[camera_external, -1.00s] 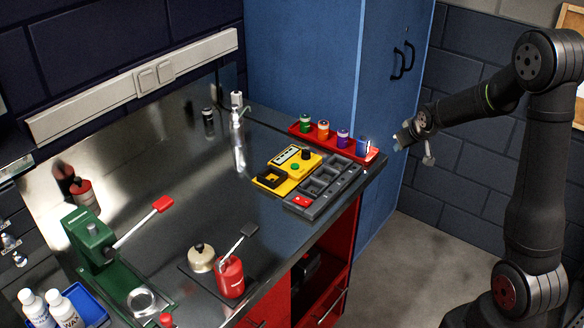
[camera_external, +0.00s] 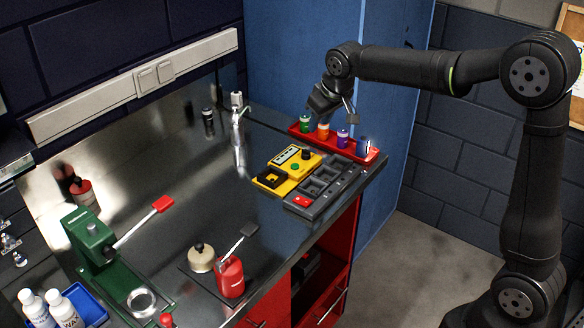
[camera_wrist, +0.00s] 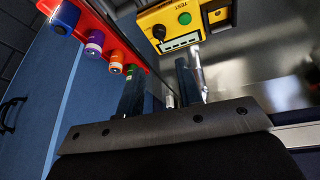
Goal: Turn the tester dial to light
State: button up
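The yellow tester (camera_external: 287,169) lies on the metal bench, with a black dial (camera_external: 306,154), a green button (camera_external: 295,167) and a display strip. In the wrist view the tester (camera_wrist: 176,20) is at the top, its dial (camera_wrist: 159,32) beside the green TEST button. The dial's setting is too small to read. My gripper (camera_external: 318,112) is above the back of the red tray, behind and above the tester, touching nothing visible. In the wrist view its two dark fingers (camera_wrist: 158,88) stand apart with nothing between them.
A red tray (camera_external: 372,155) holds several coloured cells at the bench's right edge. A grey slotted holder (camera_external: 322,186) with a red button adjoins the tester. The bench middle is clear.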

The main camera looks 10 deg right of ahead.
aim_at(307, 152)
jog(key=x, duration=1.3)
jog(key=shift+w+f, duration=0.1)
jog(key=shift+f, duration=0.2)
jog(key=shift+c, duration=0.2)
jog(key=c, duration=0.6)
